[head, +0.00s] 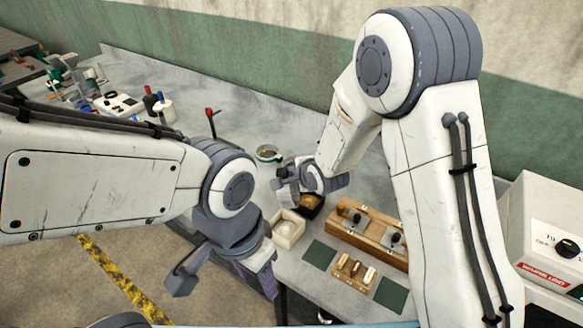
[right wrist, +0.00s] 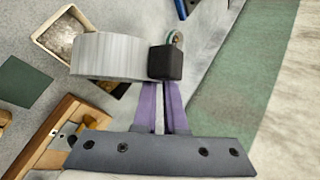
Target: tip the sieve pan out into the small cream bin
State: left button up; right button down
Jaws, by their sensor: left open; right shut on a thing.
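My right gripper (right wrist: 160,88) is shut on the black grip block of the sieve pan (right wrist: 108,56), a pale grey round pan seen from its side wall in the right wrist view. The pan's inside and contents are hidden there. In the head view my right gripper (head: 291,184) holds it above the bench, partly hidden by the wrist. The small cream bin (head: 276,237) stands just below and in front of it. In the right wrist view the bin (right wrist: 45,42) is at the upper left, partly behind the pan. My left gripper (head: 222,277) is open and empty, left of the bin by the bench edge.
A dark tray with brown contents (head: 318,211) sits right beside the bin. A wooden rack (head: 380,226), a small wooden block holder (head: 349,273) and green mats (head: 319,254) lie to the right. A round pot (head: 268,153) stands behind. A white machine (head: 540,230) is far right.

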jog(key=shift+r+n+h, duration=0.1)
jog(key=shift+n+h, duration=0.2)
jog(key=shift+h, duration=0.2)
jog(key=shift+r+p, duration=0.15)
jog(key=shift+p, duration=0.3)
jog(key=h+p, duration=0.1)
jog(key=p, duration=0.4)
jog(key=n+h+p, duration=0.1)
jog(key=h+p, duration=0.1)
jog(key=p, duration=0.3)
jog(key=shift+r+n+g, duration=0.2)
jog(key=shift+n+g, duration=0.1)
jog(key=shift+w+n+h, duration=0.1)
jog(key=shift+n+h, duration=0.3)
jog(key=shift+h, duration=0.5)
jog(key=n+h, duration=0.1)
jog(key=h, duration=0.2)
jog(key=r+n+h, duration=0.1)
jog(key=h, duration=0.2)
jog(key=shift+r+n, duration=0.15)
jog(key=shift+n, duration=0.25)
